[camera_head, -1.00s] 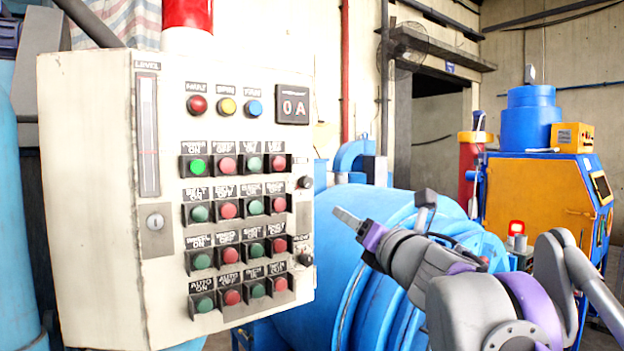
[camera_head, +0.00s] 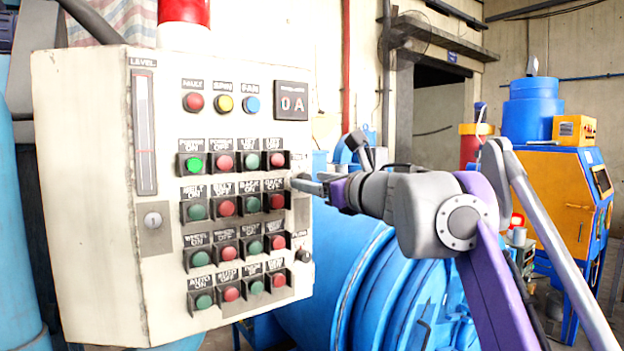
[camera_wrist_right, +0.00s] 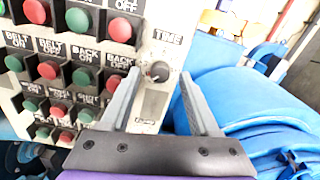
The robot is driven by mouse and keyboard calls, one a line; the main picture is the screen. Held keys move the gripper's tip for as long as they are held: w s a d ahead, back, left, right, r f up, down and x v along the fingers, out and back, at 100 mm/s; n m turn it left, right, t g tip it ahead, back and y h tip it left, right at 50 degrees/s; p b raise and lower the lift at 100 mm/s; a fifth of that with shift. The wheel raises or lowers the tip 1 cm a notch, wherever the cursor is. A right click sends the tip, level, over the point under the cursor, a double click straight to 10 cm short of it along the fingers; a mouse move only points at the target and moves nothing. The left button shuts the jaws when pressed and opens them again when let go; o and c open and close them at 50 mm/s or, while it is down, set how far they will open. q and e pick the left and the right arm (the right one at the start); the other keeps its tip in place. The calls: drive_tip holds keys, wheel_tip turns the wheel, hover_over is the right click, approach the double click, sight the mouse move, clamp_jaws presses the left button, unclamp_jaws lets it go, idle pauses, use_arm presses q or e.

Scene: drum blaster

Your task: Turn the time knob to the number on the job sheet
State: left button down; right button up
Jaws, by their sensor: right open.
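The time knob (camera_wrist_right: 158,71) is a small dark round knob under a "TIME" label on the cream control panel (camera_head: 88,200). In the wrist view it shows between the two fingertips of my right gripper (camera_wrist_right: 160,78), which is open with a finger to each side. I cannot tell whether the fingers touch it. In the head view my right gripper (camera_head: 304,184) is at the panel's right edge and covers the knob. The knob's pointer setting is too small to read. No job sheet can be made out. My left gripper is not in view.
Rows of green and red buttons (camera_head: 225,207) sit left of the knob. Another dark knob (camera_head: 303,255) is below it. A large blue drum machine (camera_head: 335,265) stands behind and right of the panel. An orange and blue cabinet (camera_head: 550,190) stands farther back.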

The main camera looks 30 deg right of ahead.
drive_tip(key=shift+w, duration=0.4)
clamp_jaws()
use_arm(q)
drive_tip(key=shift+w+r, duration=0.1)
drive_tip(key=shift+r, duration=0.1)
use_arm(e)
drive_tip(key=shift+m, duration=0.3)
